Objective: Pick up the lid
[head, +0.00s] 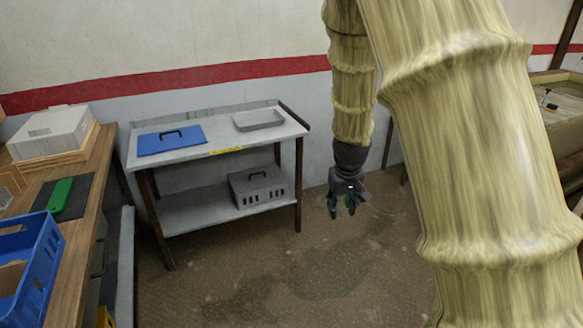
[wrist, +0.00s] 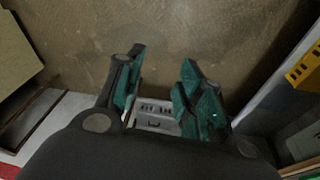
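A flat blue lid-like panel (head: 172,140) with a black handle lies on the left of the grey table's top. A grey slotted box (head: 258,190) with a dark handle on its top stands on the lower shelf. In the wrist view a grey slotted box (wrist: 155,112) shows partly between my fingers, some way off. My gripper (head: 343,210) hangs pointing down, right of the table and apart from it. Its green fingers (wrist: 162,75) are spread and empty in the wrist view.
The grey table (head: 215,155) also bears a shallow grey tray (head: 258,120). A wooden bench (head: 95,190) at the left holds a blue crate (head: 42,270), a green object (head: 60,194) and a pale box (head: 48,132). The floor (head: 300,275) before the table is clear.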

